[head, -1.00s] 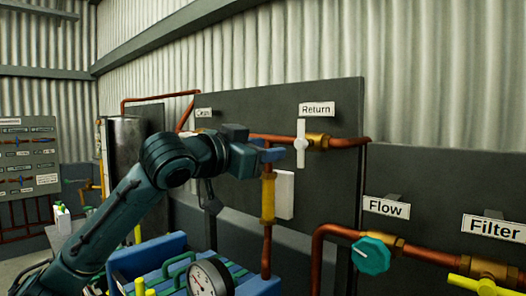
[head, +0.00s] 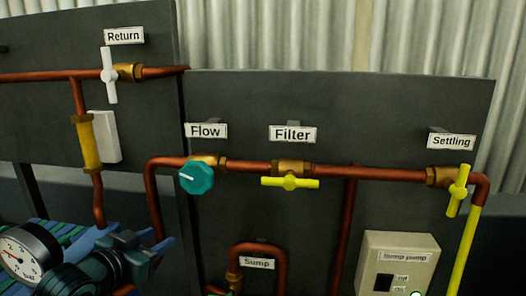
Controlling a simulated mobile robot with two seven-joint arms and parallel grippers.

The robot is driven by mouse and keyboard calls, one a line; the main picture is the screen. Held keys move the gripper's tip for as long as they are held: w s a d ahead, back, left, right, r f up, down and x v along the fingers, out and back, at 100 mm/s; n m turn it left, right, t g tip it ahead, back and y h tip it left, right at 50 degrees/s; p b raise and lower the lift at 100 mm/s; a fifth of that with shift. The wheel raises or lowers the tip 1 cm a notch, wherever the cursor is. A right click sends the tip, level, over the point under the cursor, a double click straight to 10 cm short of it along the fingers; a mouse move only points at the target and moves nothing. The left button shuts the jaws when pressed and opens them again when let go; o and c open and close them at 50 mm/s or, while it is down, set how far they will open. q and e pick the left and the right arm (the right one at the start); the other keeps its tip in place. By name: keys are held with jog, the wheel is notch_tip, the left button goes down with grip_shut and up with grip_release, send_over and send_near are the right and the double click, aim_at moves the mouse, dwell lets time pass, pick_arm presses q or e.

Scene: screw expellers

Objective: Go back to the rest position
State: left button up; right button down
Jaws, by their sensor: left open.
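My left gripper (head: 158,244) is at the lower left of the head view, low in front of the dark panel. The pressure gauge (head: 28,253) is to the left of my left arm. My right gripper is not in view.
The teal Flow knob (head: 196,178), the horizontal yellow Filter handle (head: 290,183) and the nearly upright yellow Settling handle (head: 458,190) sit on copper pipes. A Sump pump box (head: 397,265) is at lower right. A copper pipe (head: 152,200) runs down just above the gripper.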

pick_arm(q)
jog(key=s+d+f+n+g, duration=0.15)
jog(key=s+f, duration=0.25)
jog(key=f, duration=0.4)
jog(key=s+d+f, duration=0.3)
jog(key=s+f, duration=0.2)
jog(key=f, duration=0.4)
jog(key=s+d+f+g+y, duration=0.1)
jog(key=s+d+f, duration=0.3)
jog(key=s+f, duration=0.7)
jog(key=s+g, duration=0.1)
jog(key=s, duration=0.3)
jog(key=shift+n, duration=0.35)
